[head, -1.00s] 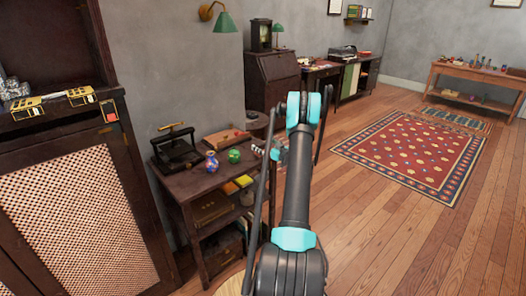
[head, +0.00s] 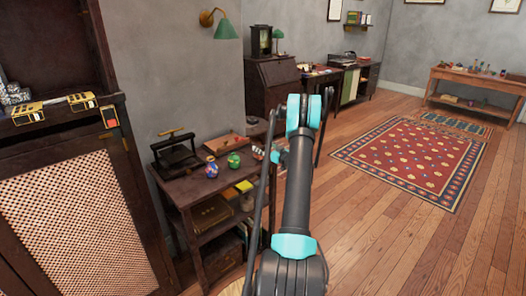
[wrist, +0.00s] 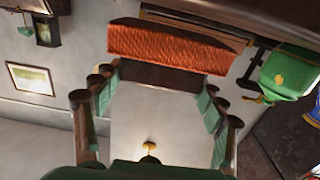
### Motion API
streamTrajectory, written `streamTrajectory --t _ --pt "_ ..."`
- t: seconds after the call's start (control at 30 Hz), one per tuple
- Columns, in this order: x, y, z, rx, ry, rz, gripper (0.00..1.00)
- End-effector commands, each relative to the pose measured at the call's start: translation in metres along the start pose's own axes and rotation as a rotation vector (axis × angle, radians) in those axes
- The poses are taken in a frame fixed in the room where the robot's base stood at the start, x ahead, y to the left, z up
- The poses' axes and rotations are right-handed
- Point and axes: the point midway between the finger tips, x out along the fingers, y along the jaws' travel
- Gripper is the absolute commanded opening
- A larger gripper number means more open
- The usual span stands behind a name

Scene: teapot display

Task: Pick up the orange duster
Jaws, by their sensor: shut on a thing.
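The orange duster (wrist: 165,48) shows in the wrist view as a textured orange block with a dark strip along its lower edge. My gripper (wrist: 160,82) has its two green-padded fingers on either side of that dark strip and is shut on the duster. In the head view my own arm hides most of the gripper, and I cannot make out the duster there.
A dark side table (head: 190,190) stands left of my arm. It holds a blue patterned pot (head: 211,168), a green pot (head: 234,160), a black press-like device (head: 175,155) and a brown case (head: 226,143). Open floor and a red rug (head: 415,158) lie to the right.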

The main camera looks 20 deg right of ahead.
Motion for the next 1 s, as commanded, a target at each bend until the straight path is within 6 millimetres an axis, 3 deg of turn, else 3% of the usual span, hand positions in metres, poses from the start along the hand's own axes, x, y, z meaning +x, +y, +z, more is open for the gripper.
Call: streamTrajectory --t 0.6,0.8,1.0 --pt "0.000 0.000 -0.150 0.000 0.000 0.000 0.43" --pt "0.000 0.000 -0.175 0.000 0.000 0.000 0.43" --pt "0.000 0.000 -0.183 0.000 0.000 0.000 0.43"
